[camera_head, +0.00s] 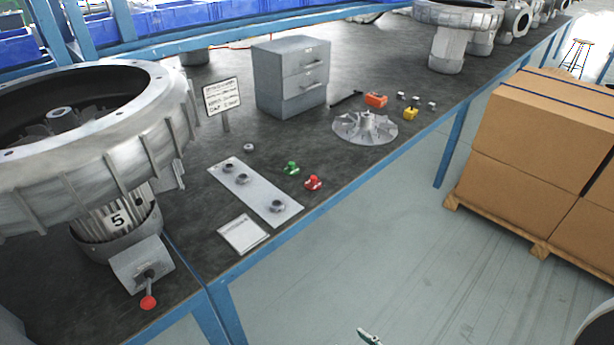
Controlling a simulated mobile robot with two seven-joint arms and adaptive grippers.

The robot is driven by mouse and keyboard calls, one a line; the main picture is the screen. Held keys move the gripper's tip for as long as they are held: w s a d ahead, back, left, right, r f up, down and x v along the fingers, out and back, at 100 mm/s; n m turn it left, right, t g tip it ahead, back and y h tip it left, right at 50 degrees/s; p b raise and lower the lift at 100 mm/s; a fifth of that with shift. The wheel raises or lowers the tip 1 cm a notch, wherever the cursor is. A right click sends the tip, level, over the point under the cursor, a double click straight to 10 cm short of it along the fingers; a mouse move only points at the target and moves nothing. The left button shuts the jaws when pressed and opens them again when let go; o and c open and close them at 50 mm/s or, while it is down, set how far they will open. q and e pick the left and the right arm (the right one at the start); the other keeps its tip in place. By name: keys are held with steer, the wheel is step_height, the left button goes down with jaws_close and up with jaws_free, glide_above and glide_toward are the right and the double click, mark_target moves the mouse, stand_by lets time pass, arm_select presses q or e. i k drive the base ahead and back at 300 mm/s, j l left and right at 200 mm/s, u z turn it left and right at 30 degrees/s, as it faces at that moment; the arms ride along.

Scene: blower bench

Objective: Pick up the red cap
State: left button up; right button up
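The red cap (313,183) lies on the dark bench top near its front edge, just right of a grey plate with several dark round fittings (262,197). A similar green cap (291,168) lies a little behind it to the left. A small pale and green tip (368,337) at the bottom edge looks like the end of my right gripper, in front of the bench and well apart from the red cap. The rest of it is out of the picture, so its opening is hidden. My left gripper is not in view.
A large blower housing (75,195) and a red-knobbed lever box (143,267) stand at left. A grey drawer cabinet (290,80), a finned impeller (365,129), and orange (376,100) and yellow (410,113) parts stand behind. A white card (243,234) lies near the front edge.

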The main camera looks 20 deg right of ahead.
mark_target(313, 183)
steer(key=i+l+u, duration=0.25)
steer(key=l, duration=0.65)
steer(key=i+l+u, duration=0.25)
steer(key=l, duration=0.65)
steer(key=l+u, duration=0.25)
steer(key=l, duration=0.65)
